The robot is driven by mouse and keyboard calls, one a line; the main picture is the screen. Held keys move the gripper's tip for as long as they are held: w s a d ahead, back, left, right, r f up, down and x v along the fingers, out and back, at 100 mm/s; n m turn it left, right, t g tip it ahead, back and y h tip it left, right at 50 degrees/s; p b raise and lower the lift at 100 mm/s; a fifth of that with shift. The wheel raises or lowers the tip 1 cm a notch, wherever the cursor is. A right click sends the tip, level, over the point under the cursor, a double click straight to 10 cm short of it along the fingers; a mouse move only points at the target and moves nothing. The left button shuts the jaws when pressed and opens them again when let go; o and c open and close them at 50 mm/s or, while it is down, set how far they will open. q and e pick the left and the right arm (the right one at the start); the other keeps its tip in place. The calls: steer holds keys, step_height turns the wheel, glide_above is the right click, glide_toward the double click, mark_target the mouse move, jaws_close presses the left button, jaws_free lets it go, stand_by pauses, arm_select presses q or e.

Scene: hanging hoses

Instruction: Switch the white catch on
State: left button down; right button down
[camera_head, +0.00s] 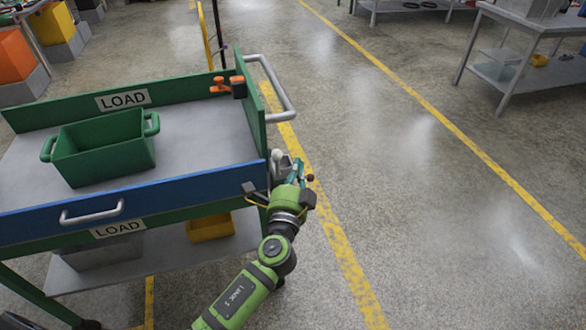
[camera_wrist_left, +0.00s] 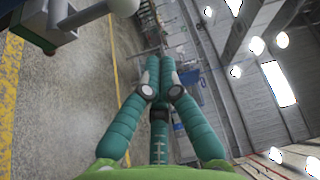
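The white catch, seen as a small white knob (camera_head: 277,155), stands at the right end of the cart's blue side panel. A pale rounded end at the top edge of the left wrist view (camera_wrist_left: 122,6) may be the same knob. My left gripper (camera_head: 297,168) is just right of the knob, beside a grey bracket at the cart's corner. In the left wrist view its teal fingers (camera_wrist_left: 160,68) meet at the tips, with nothing seen between them. Whether the gripper touches the knob cannot be told. My right gripper is not in view.
The cart carries a green bin (camera_head: 103,150) on its grey top. A grey push handle (camera_head: 272,85) and an orange clamp-like part (camera_head: 228,86) are at its far right corner. A yellow bin (camera_head: 210,227) is on the lower shelf.

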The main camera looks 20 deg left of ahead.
mark_target(276, 161)
arm_select(q)
steer(key=w+a+p, duration=0.1)
steer(key=w, duration=0.1)
steer(key=w+a+p, duration=0.1)
steer(key=w+a, duration=0.1)
steer(key=shift+w+a+f, duration=0.1)
steer(key=shift+w+a, duration=0.05)
steer(key=shift+a, duration=0.15)
stand_by(0.5)
